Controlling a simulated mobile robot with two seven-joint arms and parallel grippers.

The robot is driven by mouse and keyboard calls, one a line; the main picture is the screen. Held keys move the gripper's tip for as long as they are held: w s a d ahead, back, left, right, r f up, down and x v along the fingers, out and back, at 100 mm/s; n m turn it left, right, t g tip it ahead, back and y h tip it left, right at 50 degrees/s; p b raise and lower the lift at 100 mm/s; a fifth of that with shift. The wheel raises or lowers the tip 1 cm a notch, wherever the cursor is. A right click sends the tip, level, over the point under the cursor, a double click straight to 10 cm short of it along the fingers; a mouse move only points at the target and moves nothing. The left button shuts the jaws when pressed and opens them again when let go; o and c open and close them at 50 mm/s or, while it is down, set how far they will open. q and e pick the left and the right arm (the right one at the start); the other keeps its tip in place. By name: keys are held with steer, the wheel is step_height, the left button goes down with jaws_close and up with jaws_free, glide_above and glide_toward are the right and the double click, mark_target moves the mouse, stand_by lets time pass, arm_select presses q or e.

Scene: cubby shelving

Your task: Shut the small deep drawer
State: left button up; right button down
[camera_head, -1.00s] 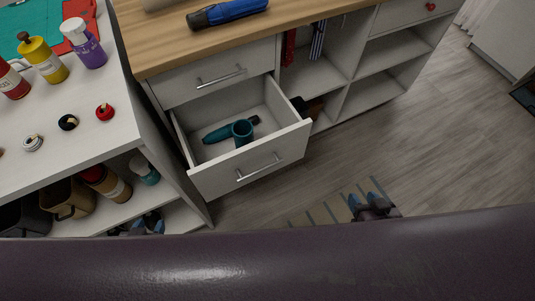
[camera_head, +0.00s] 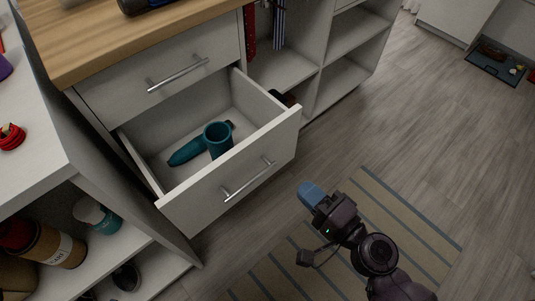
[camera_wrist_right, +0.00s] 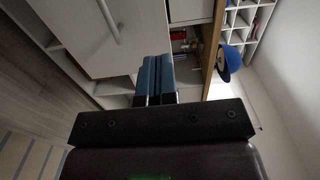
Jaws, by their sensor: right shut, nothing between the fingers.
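The small deep drawer (camera_head: 239,186) stands pulled out of the white cabinet in the head view. A teal hair dryer (camera_head: 203,143) lies inside it. A metal bar handle (camera_head: 249,180) runs along its front. My right gripper (camera_head: 310,194) is shut and empty, to the right of the drawer front and apart from it. In the right wrist view its blue fingers (camera_wrist_right: 155,78) are together, and a white front with a bar handle (camera_wrist_right: 109,20) shows at the upper left. My left gripper is not in view.
A shut upper drawer (camera_head: 160,82) sits above the open one, under the wooden top (camera_head: 110,42). A white shelf unit (camera_head: 40,150) with bottles stands close at the left. Open cubbies (camera_head: 335,70) are at the right. A striped rug (camera_head: 385,215) lies on clear floor.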

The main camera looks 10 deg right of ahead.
mark_target(255, 142)
steer(key=x, duration=0.7)
steer(key=p+x, duration=0.1)
steer(key=x, duration=0.6)
steer(key=shift+r, duration=0.25)
steer(key=shift+w+a, duration=0.1)
